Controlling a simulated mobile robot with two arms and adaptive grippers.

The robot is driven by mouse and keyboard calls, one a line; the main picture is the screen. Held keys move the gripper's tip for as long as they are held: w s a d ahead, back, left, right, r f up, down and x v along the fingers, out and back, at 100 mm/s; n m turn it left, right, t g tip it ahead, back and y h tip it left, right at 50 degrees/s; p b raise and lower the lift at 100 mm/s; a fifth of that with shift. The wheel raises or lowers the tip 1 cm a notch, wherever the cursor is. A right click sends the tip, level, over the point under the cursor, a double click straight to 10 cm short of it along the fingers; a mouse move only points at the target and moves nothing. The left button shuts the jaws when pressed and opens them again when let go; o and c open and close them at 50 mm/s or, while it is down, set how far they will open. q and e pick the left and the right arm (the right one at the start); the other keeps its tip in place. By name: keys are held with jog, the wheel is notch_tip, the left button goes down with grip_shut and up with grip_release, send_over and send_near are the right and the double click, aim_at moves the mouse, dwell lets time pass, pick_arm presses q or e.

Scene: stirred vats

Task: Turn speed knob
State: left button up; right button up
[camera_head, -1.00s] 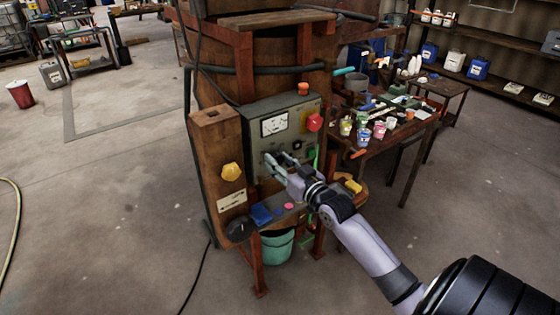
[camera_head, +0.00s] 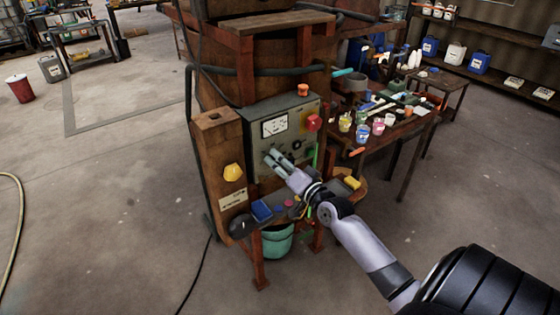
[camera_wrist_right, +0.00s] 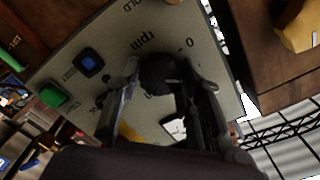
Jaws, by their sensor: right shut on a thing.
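The speed knob (camera_wrist_right: 158,76) is a dark round knob on the grey control panel, near the "rpm" lettering in the right wrist view. My right gripper (camera_wrist_right: 170,80) has a finger on each side of the knob and is shut on it. In the head view, my right gripper (camera_head: 271,155) reaches the front of the control panel (camera_head: 296,117), below the white meter (camera_head: 274,125). There the fingers hide the knob. My left gripper is not in view.
A yellow knob (camera_head: 233,172) is on the wooden post at left. A ledge with a blue block (camera_head: 262,211) is below. A cluttered table (camera_head: 413,126) stands at right.

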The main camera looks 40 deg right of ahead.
jog(key=shift+m, duration=0.3)
jog(key=o, duration=1.2)
jog(key=shift+c, duration=0.2)
jog(key=s, duration=1.2)
jog(key=shift+a, duration=0.3)
